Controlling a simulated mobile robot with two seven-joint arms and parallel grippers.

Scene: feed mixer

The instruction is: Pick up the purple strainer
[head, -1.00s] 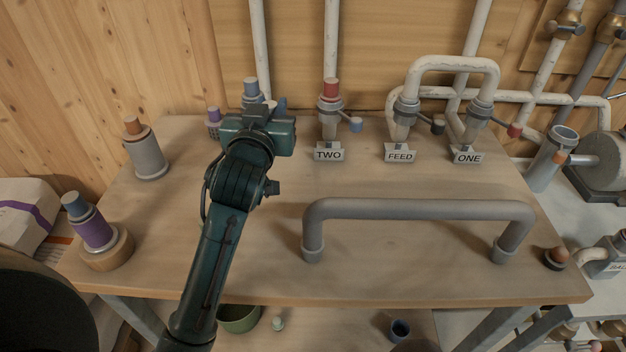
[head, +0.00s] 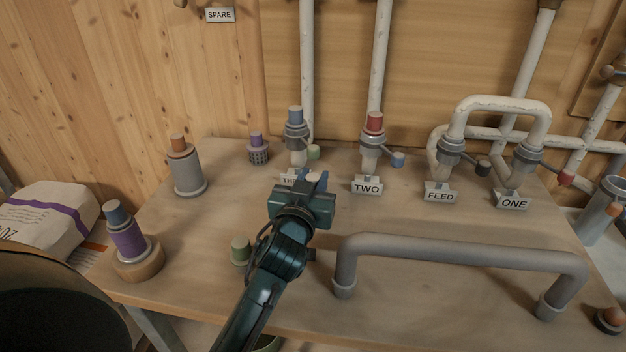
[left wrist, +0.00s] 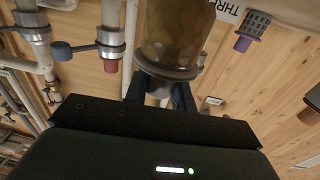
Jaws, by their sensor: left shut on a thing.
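The purple strainer (head: 258,150) is a small grey perforated cup with a purple knob. It stands at the back of the table, left of the THREE pipe, and shows at the upper right in the left wrist view (left wrist: 250,32). My left gripper (head: 318,180) is right of and in front of it, apart from it. In the left wrist view its fingers (left wrist: 160,95) are shut on an amber see-through bowl (left wrist: 172,35) with a grey rim. The gripper hides this bowl in the head view. My right gripper is not in view.
A grey post with an orange top (head: 187,168) stands left of the strainer. The THREE pipe (head: 296,140) with its blue cap is close on the right. A small green piece (head: 240,250) and a grey handle bar (head: 460,252) are nearer the front.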

